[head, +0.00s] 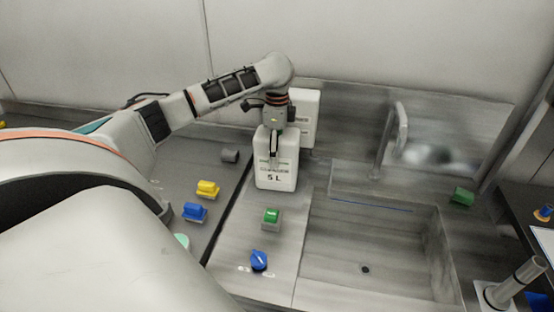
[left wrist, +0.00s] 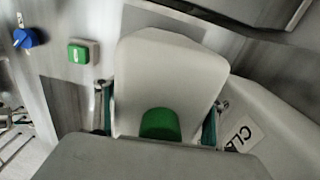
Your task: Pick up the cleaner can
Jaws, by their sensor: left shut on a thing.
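The cleaner can (head: 275,180), white and marked 5 L, is upright on or just above the metal counter left of the sink; I cannot tell whether its base touches. My left gripper (head: 277,140) reaches down onto its top from above. In the left wrist view the can's pale body (left wrist: 165,65) and green cap (left wrist: 160,124) show between the fingers of my left gripper (left wrist: 157,118), which is shut on the can. The gripper's palm hides part of it. My right gripper is in neither view.
A white box (head: 305,115) stands close behind the can. A green button (head: 271,217) and a blue knob (head: 259,260) are in front. Yellow (head: 207,188) and blue (head: 195,212) blocks lie left. The sink basin (head: 400,240) and tap (head: 398,130) are right.

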